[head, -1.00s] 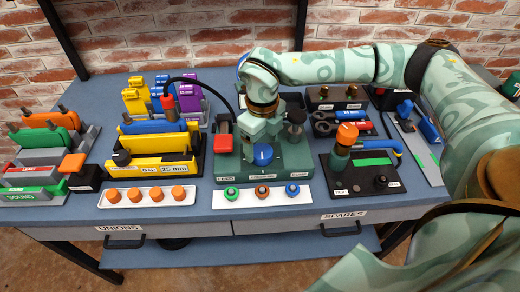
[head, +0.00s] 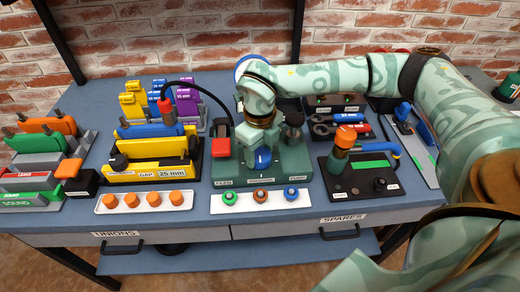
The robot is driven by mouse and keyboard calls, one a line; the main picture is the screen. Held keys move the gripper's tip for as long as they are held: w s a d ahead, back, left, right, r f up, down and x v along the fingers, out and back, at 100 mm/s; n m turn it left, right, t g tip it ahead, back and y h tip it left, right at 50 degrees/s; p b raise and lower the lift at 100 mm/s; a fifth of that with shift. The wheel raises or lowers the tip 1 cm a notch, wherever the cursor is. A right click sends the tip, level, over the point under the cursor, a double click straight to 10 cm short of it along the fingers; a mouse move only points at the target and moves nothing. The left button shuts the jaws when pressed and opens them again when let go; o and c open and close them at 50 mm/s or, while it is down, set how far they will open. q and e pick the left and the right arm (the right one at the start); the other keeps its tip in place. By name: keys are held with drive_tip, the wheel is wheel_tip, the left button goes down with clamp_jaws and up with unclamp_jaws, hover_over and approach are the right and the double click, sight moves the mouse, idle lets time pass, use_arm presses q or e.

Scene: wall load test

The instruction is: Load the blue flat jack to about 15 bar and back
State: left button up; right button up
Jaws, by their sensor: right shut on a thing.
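The blue flat jack (head: 150,129) sits upright in the slot of the yellow gap block (head: 150,148), labelled 25 mm. A red-collared coupling (head: 167,106) stands on its right end, and a black hose arcs from it to the green pump unit (head: 232,172). My right gripper (head: 262,148) is pointing down over the middle of the pump unit, shut on the blue knob (head: 263,157). The gripper hides part of the knob and the unit behind it. A red block (head: 221,147) is at the unit's left. My left gripper is not in view.
A white strip with green, orange and blue knobs (head: 260,199) lies in front of the pump unit; another strip holds orange caps (head: 142,201). A black plate with an orange-topped post (head: 342,148) stands to the right. Yellow, blue and purple jacks (head: 187,102) stand behind.

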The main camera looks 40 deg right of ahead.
sight(260, 154)
drive_tip(key=shift+r+m+p, duration=0.2)
drive_tip(key=shift+m+p, duration=0.3)
drive_tip(key=shift+p, duration=0.05)
drive_tip(key=m+p, duration=0.6)
drive_tip(key=m, duration=0.1)
drive_tip(key=shift+r+p, duration=0.1)
drive_tip(key=shift+p, duration=0.25)
drive_tip(key=m+p, duration=0.4)
drive_tip(key=m, duration=0.1)
drive_tip(key=shift+p, duration=0.3)
use_arm(q)
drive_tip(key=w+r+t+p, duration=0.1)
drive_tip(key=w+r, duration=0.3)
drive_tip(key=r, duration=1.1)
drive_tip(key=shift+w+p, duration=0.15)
drive_tip(key=shift+p, duration=0.7)
use_arm(e)
drive_tip(key=shift+f+m, duration=0.2)
drive_tip(key=shift+m, duration=1.7)
drive_tip(key=shift+w, duration=0.1)
drive_tip(key=o, duration=1)
use_arm(q)
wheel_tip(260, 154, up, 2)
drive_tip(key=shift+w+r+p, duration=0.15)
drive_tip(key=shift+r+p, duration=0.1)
drive_tip(key=shift+p, duration=1)
use_arm(e)
wheel_tip(260, 154, up, 16)
drive_tip(key=shift+r, duration=0.1)
